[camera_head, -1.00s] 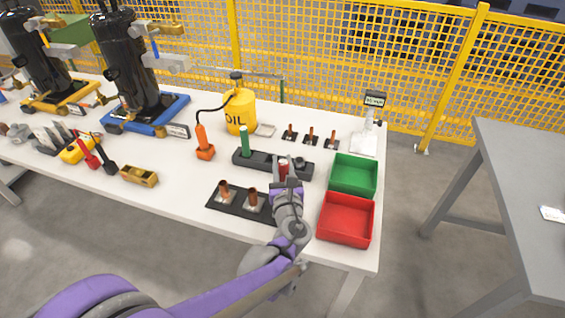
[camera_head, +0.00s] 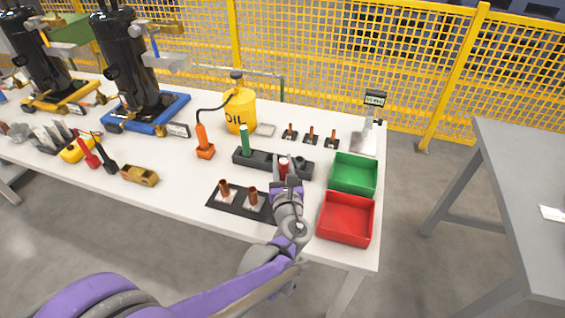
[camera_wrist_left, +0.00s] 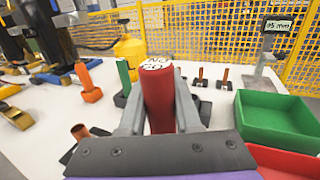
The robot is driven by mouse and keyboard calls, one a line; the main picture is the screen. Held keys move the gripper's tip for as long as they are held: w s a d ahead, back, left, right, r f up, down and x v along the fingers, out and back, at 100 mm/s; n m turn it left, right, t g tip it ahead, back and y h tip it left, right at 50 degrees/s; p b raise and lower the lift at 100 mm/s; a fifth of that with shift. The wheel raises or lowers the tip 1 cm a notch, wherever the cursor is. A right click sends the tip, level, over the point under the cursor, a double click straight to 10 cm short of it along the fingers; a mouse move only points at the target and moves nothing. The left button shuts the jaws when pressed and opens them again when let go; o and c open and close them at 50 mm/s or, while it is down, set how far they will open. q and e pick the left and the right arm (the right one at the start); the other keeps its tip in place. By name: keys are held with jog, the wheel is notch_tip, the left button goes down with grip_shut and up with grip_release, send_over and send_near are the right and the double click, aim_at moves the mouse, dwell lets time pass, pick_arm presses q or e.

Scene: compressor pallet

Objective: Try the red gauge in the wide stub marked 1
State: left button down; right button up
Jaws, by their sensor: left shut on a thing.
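My left gripper (camera_head: 285,180) is shut on the red gauge (camera_wrist_left: 158,98), a red cylinder with a white, marked top face. The gauge stands upright between the fingers in the left wrist view. In the head view the red gauge (camera_head: 283,167) shows at the black gauge holder (camera_head: 268,168); I cannot tell if its lower end is still in the holder. A green gauge (camera_head: 245,141) stands in the holder's left part. The wide copper stubs (camera_head: 224,190) stand on a black plate (camera_head: 214,202) left of my gripper. Their number marks are too small to read. My right gripper is not in view.
A green bin (camera_head: 354,174) and a red bin (camera_head: 346,219) stand right of my gripper. Several narrow stubs (camera_head: 311,135) stand behind the holder. A yellow oil can (camera_head: 239,111) and an orange tool (camera_head: 204,142) stand at the back left. A display stand (camera_head: 366,138) is at back right.

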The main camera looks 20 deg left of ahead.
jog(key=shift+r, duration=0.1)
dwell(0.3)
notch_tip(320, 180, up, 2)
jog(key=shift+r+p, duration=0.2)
jog(key=shift+p, duration=0.95)
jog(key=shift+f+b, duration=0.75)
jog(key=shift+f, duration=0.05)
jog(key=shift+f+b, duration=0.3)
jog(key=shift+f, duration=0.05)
dwell(2.3)
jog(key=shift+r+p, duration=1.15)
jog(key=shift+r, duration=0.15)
